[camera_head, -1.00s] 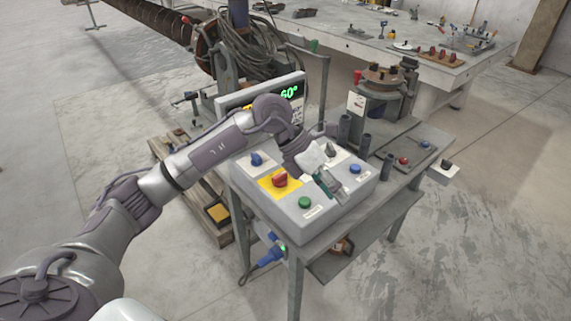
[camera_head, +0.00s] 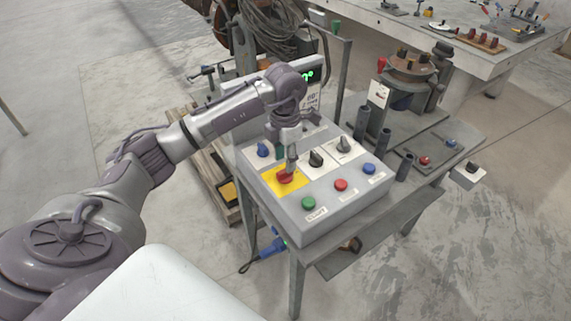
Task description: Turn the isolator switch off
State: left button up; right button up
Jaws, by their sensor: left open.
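A grey control box (camera_head: 322,217) stands on a metal stand. A red knob (camera_head: 285,178) on a yellow plate (camera_head: 268,180) sits at its left side; this looks like the isolator switch. My left gripper (camera_head: 291,168) points down right at the red knob, its fingertips covering part of it. The gripper is open; I cannot tell whether the fingers touch the knob or straddle it. The knob's exact angle is partly hidden. My right gripper is not in view.
The box also carries a blue knob (camera_head: 263,150), black selectors (camera_head: 316,158), and green (camera_head: 308,203), red (camera_head: 340,185) and blue (camera_head: 369,168) buttons. A display (camera_head: 314,75) stands behind, partly covered by my arm. Upright dark tubes (camera_head: 363,118) stand to the right.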

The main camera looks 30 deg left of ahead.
aim_at(284, 170)
pick_arm(q)
notch_tip(284, 170, down, 2)
jog(key=shift+s+f, duration=0.15)
jog(key=shift+f, duration=0.65)
jog(key=c, duration=0.5)
grip_shut()
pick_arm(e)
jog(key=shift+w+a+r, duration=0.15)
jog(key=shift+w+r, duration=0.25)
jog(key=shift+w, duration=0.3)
